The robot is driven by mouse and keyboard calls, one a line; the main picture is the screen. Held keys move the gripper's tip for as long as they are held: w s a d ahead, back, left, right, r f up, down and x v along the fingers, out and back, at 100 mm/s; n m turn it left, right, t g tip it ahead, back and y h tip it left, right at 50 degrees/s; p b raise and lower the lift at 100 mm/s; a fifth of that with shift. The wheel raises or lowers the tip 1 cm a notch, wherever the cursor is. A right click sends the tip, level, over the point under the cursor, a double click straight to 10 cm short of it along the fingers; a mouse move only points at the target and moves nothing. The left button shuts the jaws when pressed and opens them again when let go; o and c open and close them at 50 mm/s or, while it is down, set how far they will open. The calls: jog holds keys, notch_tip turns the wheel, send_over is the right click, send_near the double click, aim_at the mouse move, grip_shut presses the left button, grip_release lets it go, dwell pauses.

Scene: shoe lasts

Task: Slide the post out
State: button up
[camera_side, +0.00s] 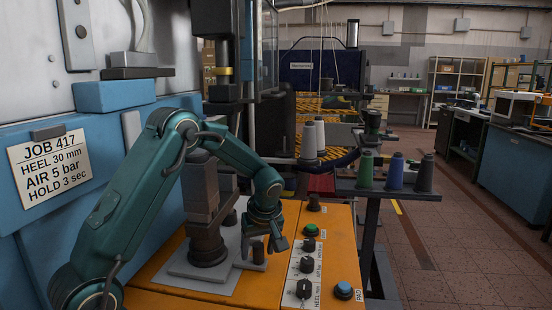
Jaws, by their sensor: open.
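My green arm reaches over from the left, and my gripper (264,244) points down above the orange panel. Its jaws are open, with one finger on each side. A short dark post (258,254) stands upright just below and between the fingers, near the right edge of a grey plate (205,286). I cannot tell whether the fingers touch it. A thick dark column (207,245) rises from the same plate to the left, partly hidden by my arm. Which of these is the task's post is not certain; the short one is closest to my gripper.
The orange panel (345,240) carries dark knobs (303,289) on a white strip, a green button (311,229) and a blue button (344,290). A sign (50,167) is on the blue machine at left. Thread cones (395,172) stand on a stand behind right.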

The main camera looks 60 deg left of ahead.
jog(key=shift+v, duration=2.3)
jog(key=shift+d, duration=0.1)
jog(key=shift+w+d+r, duration=0.1)
jog(key=shift+r, duration=0.05)
jog(key=s+d+r+m+t+h, duration=0.1)
jog(key=s+d+r+m+t, duration=0.3)
jog(key=d+r, duration=0.45)
jog(key=s+d+m+h, duration=0.3)
jog(key=s+d+m, duration=0.4)
jog(key=s+m, duration=0.4)
jog(key=shift+s+f, duration=0.4)
jog(key=shift+s, duration=0.05)
